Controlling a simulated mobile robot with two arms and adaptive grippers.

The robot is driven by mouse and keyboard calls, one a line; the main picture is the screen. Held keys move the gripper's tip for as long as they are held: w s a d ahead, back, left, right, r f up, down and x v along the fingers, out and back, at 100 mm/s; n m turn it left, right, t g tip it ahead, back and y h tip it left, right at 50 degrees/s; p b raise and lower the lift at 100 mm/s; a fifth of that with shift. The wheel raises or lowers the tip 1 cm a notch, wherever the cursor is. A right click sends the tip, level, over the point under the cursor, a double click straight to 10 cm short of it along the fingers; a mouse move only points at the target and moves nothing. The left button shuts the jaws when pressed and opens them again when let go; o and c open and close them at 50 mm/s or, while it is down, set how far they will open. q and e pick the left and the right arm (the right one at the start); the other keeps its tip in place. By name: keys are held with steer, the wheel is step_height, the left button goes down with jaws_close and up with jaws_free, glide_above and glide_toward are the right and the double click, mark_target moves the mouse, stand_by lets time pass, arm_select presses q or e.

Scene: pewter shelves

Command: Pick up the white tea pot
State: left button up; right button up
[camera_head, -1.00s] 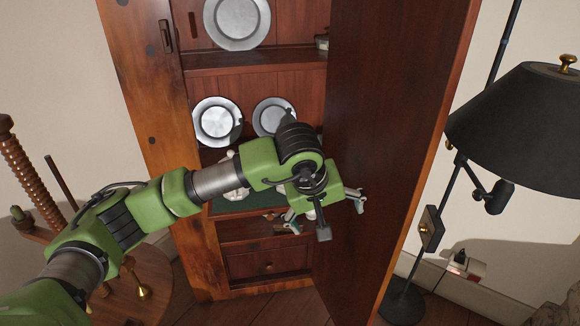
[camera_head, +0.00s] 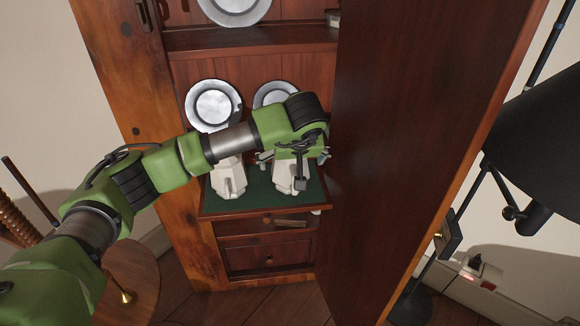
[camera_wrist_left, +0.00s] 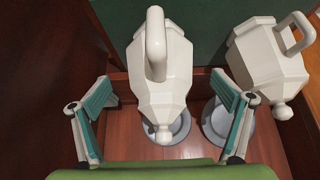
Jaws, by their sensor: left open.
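Two white faceted tea pots stand on the green-lined shelf of the cabinet. The right white tea pot (camera_head: 290,182) is partly hidden by my left gripper (camera_head: 294,157). The left white tea pot (camera_head: 229,180) stands beside it, its top partly hidden by my arm. In the left wrist view, one white tea pot (camera_wrist_left: 160,75) with a loop handle lies between the spread fingers of my left gripper (camera_wrist_left: 164,92), with gaps on both sides. The other tea pot (camera_wrist_left: 268,62) is outside the fingers at right. My left gripper is open and empty. My right gripper is not in view.
Metal plates (camera_head: 213,104) lean at the back of the shelf behind the pots. The open cabinet door (camera_head: 420,130) stands close to the right of my gripper. A black lamp (camera_head: 545,150) is beyond it. A drawer (camera_head: 268,257) lies below the shelf.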

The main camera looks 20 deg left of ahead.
arm_select(q)
steer(key=x, duration=0.5)
steer(key=shift+f, duration=0.4)
steer(key=shift+w+a+f, duration=0.1)
steer(key=shift+w, duration=0.05)
steer(key=c, duration=1.6)
steer(key=shift+c, duration=0.5)
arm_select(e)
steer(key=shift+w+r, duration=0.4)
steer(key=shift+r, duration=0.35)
